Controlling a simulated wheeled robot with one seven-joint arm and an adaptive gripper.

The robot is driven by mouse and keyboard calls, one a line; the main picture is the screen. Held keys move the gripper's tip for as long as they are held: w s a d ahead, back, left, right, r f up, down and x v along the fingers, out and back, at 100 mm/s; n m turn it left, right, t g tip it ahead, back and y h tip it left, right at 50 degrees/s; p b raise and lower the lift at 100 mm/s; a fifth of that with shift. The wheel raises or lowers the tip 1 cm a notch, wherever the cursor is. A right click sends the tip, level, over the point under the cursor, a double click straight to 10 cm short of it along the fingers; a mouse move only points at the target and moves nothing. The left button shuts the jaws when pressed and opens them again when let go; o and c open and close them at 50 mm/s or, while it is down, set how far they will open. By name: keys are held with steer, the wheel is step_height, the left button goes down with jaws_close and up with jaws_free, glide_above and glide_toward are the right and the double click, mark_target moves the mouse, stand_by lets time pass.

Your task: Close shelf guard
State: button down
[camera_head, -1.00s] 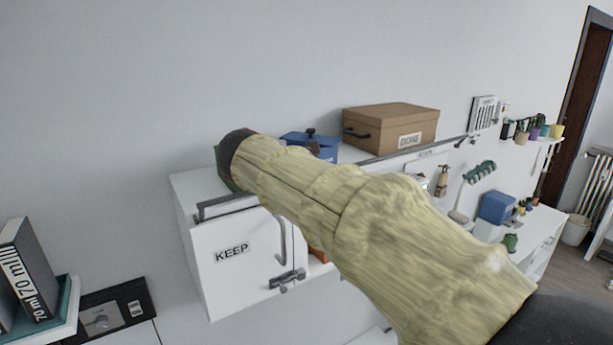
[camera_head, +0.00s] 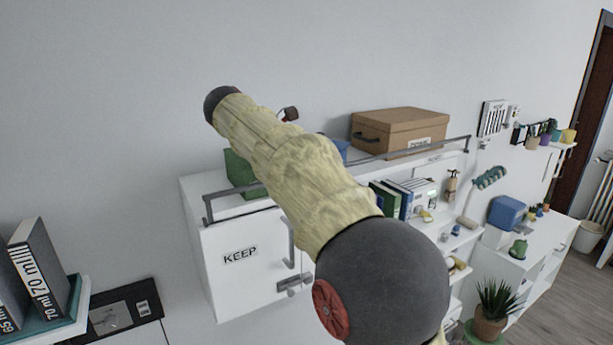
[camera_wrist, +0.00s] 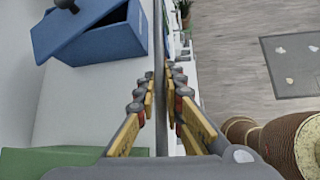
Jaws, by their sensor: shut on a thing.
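The shelf guard is a thin grey rail (camera_head: 407,151) along the front top edge of the white shelf (camera_head: 262,238). It stands up above the edge on short end posts, one above the KEEP door and one at the right end. My arm hides its middle. In the wrist view the guard (camera_wrist: 158,35) runs lengthwise between the fingers. My gripper (camera_wrist: 161,88) is shut on it, with yellow finger pads on both sides. In the head view my gripper is mostly hidden behind my arm.
On the shelf top are a green box (camera_head: 238,170), a blue lidded box (camera_wrist: 92,35) with its lid askew, and a brown cardboard box (camera_head: 398,132). Books (camera_head: 392,197) and small items stand on lower shelves. Dark books (camera_head: 38,265) stand at left.

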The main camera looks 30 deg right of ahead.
stand_by(0.4)
steer(key=c, duration=1.9)
jaws_free()
steer(key=shift+w, duration=0.1)
steer(key=v, duration=1.2)
